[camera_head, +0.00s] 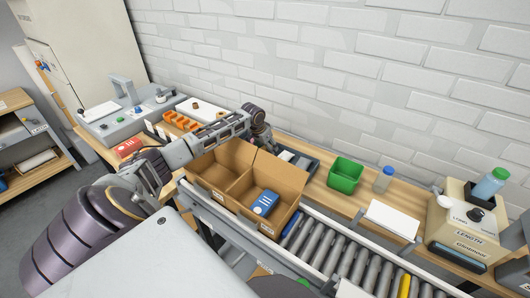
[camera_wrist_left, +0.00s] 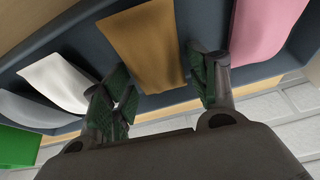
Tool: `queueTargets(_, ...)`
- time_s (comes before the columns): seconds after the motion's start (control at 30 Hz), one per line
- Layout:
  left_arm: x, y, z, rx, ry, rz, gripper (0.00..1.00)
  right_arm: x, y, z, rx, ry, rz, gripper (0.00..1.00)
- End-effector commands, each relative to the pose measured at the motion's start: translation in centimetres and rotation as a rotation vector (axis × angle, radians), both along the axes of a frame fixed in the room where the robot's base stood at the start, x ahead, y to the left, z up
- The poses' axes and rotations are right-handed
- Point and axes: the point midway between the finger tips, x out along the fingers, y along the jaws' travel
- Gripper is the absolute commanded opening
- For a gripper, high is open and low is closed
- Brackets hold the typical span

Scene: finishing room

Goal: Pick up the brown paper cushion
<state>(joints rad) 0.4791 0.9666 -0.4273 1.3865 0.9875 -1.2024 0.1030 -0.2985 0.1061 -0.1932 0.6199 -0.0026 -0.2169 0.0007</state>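The brown paper cushion (camera_wrist_left: 145,42) lies in a dark tray (camera_wrist_left: 205,20) in the left wrist view. It sits between a white cushion (camera_wrist_left: 55,82) and a pink cushion (camera_wrist_left: 262,30). My left gripper (camera_wrist_left: 160,88) is open, with its green-padded fingers apart on either side of the brown cushion's near end. Whether the fingers touch it I cannot tell. In the head view my left arm reaches over the cardboard box to the dark tray (camera_head: 312,164), and the brown cushion is hidden there. My right gripper is not in view.
The open cardboard box (camera_head: 222,172) with a blue package (camera_head: 265,203) inside stands before the tray. A green bin (camera_head: 345,175), a bottle (camera_head: 383,180) and a roller conveyor (camera_head: 345,258) are to the right. A white brick wall (camera_head: 330,60) rises behind the bench.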

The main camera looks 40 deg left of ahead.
Motion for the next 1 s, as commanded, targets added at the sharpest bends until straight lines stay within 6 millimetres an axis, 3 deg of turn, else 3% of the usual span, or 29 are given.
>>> queueTargets(0.03, 0.0, 0.0, 0.0, 0.000, 0.000, 0.000, 0.48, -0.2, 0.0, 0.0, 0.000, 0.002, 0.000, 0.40)
queueTargets(0.17, 0.0, 0.0, 0.0, 0.000, 0.000, 0.000, 0.32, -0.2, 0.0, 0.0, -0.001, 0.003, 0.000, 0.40)
queueTargets(0.67, 0.0, 0.0, 0.8, 0.000, -0.002, 0.000, 0.32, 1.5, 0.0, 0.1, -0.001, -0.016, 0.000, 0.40)
queueTargets(1.0, 0.1, 0.0, 4.9, 0.001, -0.003, -0.002, 0.32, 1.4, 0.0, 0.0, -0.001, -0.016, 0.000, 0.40)
